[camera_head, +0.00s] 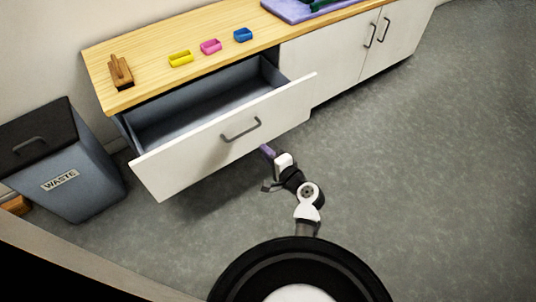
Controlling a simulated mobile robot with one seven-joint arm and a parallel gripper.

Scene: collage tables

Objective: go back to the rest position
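My gripper (269,160) is in front of the open drawer's right half, at the end of my white and black arm. A small purple piece shows at its tip; I cannot tell whether it is part of the gripper or a thing held. A dark part sticks out lower down. The fingers are too small to tell open from shut. The arm is partly stretched out from my base towards the drawer.
The drawer (165,175) stands pulled out and looks empty. Yellow (180,59), pink (211,46) and blue (243,35) small trays and a wooden block (121,71) are on the counter (150,44). A waste bin (85,178) stands left. Floor at right is clear.

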